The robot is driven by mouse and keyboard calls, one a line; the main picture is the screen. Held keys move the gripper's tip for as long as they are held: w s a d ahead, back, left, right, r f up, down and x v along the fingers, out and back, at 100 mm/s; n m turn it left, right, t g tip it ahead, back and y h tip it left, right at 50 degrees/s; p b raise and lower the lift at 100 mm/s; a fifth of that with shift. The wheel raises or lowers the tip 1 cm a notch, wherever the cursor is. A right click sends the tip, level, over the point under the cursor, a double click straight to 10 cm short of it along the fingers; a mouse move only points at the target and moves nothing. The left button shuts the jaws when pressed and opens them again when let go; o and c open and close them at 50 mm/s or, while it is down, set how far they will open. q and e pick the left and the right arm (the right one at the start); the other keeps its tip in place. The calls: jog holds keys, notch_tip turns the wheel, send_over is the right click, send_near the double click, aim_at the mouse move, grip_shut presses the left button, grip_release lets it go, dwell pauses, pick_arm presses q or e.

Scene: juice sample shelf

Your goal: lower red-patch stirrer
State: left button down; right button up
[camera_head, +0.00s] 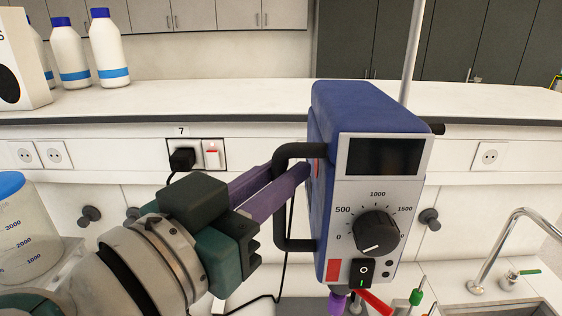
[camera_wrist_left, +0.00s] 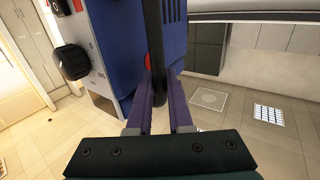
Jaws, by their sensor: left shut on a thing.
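The stirrer (camera_head: 325,210) is a blue box with a pale front panel, a dark display, a dial and a switch. A red patch (camera_head: 334,270) shows low on its front. It is mounted at a vertical metal rod (camera_head: 411,50). A black bar handle (camera_head: 279,200) stands out from its left side. My left gripper (camera_head: 300,172) reaches in from the left with its purple fingers at the handle. In the left wrist view the fingers (camera_wrist_left: 158,105) are shut around the black handle (camera_wrist_left: 154,45), beside the blue housing (camera_wrist_left: 110,40). My right gripper is not seen.
White bottles with blue caps (camera_head: 109,48) stand on the back shelf (camera_head: 230,97). A large beaker (camera_head: 25,230) is at the left. A black plug (camera_head: 182,158) with a cable sits in a wall socket. A sink (camera_head: 500,285) and tap (camera_head: 500,245) are at the right.

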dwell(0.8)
pick_arm(q)
jog(key=shift+f+b, duration=0.6)
jog(key=shift+b, duration=0.05)
notch_tip(320, 180, down, 16)
jog(key=b, duration=1.6)
jog(key=shift+f+b, duration=0.2)
jog(key=shift+b, duration=0.1)
jog(key=shift+f, duration=0.1)
jog(key=c, duration=1.2)
grip_release()
jog(key=shift+o, duration=0.5)
jog(key=shift+s, duration=0.1)
